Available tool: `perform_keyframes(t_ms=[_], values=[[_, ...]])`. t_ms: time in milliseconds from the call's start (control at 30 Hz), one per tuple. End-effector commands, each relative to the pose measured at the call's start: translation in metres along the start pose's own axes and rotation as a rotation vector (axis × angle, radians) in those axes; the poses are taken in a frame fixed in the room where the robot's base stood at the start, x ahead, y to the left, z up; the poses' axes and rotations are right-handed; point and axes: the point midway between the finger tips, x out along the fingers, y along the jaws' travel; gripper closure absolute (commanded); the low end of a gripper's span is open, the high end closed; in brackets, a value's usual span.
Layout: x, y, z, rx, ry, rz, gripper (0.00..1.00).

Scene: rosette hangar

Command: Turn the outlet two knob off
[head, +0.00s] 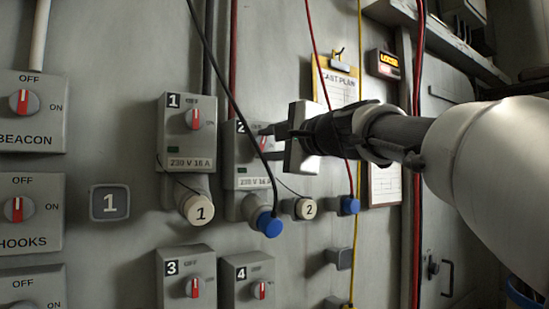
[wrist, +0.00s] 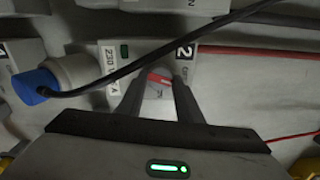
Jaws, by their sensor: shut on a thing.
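The outlet two box (head: 243,172) is on the wall in the head view, to the right of outlet one. My gripper (head: 268,143) reaches in from the right and covers its knob there. In the wrist view the outlet two box (wrist: 140,52) shows its number 2 label, and my gripper (wrist: 160,84) is shut on the outlet two knob (wrist: 158,80), a grey round knob with a red bar. One finger is on each side of it. Which position the knob's bar points to, I cannot tell. A blue plug (head: 268,222) sits below the box.
A black cable (head: 228,88) crosses in front of outlet two and also passes close to my fingers in the wrist view (wrist: 190,42). Outlet one (head: 186,133) is at the left; outlets three (head: 185,278) and four (head: 247,280) are below.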

Motion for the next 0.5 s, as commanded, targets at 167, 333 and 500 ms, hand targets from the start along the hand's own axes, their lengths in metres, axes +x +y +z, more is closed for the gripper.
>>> perform_keyframes(t_ms=[167,333,500], values=[[0.0003,0.0030,-0.0007,-0.136,0.000,0.000,0.90],[0.0002,0.0016,-0.0001,-0.233,-0.001,0.000,0.90],[0.0003,0.0006,0.0000,-0.295,-0.001,0.001,0.90]])
